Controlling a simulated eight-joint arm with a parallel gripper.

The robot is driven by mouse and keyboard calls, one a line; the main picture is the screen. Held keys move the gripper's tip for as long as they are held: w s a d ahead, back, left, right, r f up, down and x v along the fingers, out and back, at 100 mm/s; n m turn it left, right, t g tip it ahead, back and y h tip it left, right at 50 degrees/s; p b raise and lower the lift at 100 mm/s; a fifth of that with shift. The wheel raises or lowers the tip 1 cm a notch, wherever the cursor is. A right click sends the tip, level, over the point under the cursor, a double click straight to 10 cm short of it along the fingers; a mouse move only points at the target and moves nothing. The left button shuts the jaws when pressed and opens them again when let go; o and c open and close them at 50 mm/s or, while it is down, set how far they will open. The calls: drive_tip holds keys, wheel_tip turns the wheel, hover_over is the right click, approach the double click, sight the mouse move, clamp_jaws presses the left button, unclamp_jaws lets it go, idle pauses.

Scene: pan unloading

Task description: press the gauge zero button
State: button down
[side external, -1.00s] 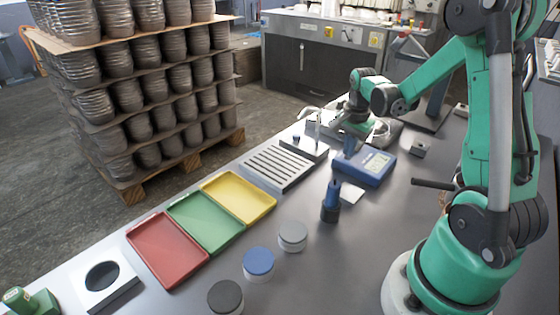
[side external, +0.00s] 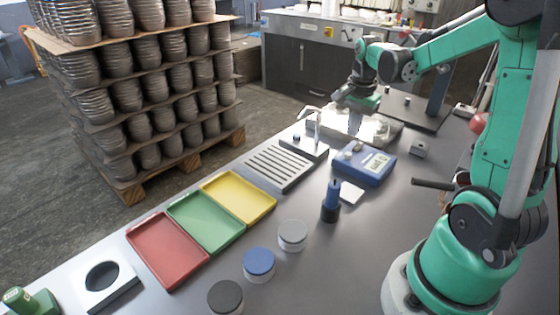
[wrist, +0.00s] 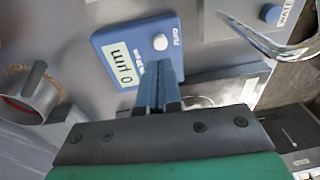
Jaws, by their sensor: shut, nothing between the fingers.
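The gauge is a blue box (side external: 371,166) on the bench, right of the slotted rack. Its pale display (wrist: 121,66) appears to read "0 µm" in the wrist view. A round white button (wrist: 160,42) stands on its top face, just beyond my fingertips in that view; the button's small lettering is hard to read.
A blue-handled tool (side external: 331,201) and a white card (side external: 351,192) are in front of the gauge. The slotted rack (side external: 279,166) is left of it. A curved metal spout (wrist: 262,35) shows in the wrist view. Red, green and yellow trays lie farther left.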

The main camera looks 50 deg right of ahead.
wheel_tip(320, 180, up, 7)
drive_tip(key=shift+s+a, duration=0.2)
drive_tip(key=shift+a, duration=0.1)
idle(0.5)
drive_tip(key=a+f+n+t, duration=0.1)
drive_tip(key=a+n+t, duration=0.2)
drive_tip(key=a+n, duration=0.6)
drive_tip(key=a+f+n+t+y, duration=0.1)
drive_tip(key=a+n+t, duration=0.2)
drive_tip(key=a+n, duration=0.6)
drive_tip(key=shift+s+a+f+t, duration=0.2)
drive_tip(key=shift+a+f+t, duration=0.15)
drive_tip(key=shift+a, duration=0.7)
